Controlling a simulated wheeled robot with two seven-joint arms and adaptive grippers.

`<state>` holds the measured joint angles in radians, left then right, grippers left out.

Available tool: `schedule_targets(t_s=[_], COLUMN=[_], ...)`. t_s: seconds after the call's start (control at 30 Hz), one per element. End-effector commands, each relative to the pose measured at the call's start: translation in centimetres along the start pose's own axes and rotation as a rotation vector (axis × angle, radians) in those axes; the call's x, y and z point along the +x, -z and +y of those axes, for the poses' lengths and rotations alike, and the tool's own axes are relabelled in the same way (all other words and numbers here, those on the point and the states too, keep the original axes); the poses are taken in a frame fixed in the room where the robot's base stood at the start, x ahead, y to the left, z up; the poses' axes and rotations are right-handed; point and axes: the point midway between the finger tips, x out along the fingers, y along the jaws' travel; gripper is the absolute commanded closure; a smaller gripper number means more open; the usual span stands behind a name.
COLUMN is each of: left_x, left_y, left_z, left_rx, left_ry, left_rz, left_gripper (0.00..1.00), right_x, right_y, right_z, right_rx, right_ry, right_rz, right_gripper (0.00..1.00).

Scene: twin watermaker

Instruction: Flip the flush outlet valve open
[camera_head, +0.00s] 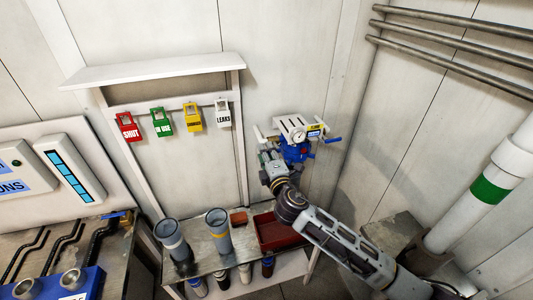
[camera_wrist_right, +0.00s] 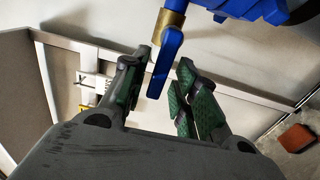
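In the right wrist view a blue lever (camera_wrist_right: 165,62) hangs down from a brass valve fitting (camera_wrist_right: 172,22). My right gripper (camera_wrist_right: 158,72) is open, with one green-padded finger on each side of the lever. I see gaps beside the lever, and cannot tell whether a finger touches it. In the head view my right gripper (camera_head: 268,157) is at the left side of the blue pump unit (camera_head: 297,152) on the wall, and the lever there is hidden or too small to tell. My left gripper is not in view.
A second blue handle (camera_head: 333,140) sticks out right of a gauge (camera_head: 299,136). Below are a red tray (camera_head: 277,238) and grey cups (camera_head: 217,238) on a bench. Coloured tags (camera_head: 161,122) hang on the left wall rack. Pipes (camera_head: 455,45) run along the right wall.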

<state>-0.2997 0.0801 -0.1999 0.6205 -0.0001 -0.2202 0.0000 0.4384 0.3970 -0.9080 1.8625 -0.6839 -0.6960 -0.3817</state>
Motion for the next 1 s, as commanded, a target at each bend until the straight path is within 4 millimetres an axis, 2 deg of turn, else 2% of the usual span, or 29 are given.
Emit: schedule_targets(t_s=[0.53,1.0], left_x=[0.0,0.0], left_y=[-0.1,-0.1], left_z=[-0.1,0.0], left_rx=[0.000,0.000], left_ry=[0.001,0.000], left_rz=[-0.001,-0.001], left_gripper=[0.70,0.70], right_x=[-0.6,-5.1], right_y=[-0.1,-0.1], right_z=[0.1,0.1], right_rx=[0.002,0.003], right_ry=[-0.002,-0.001], right_rz=[0.000,-0.001], right_gripper=[0.66,0.66])
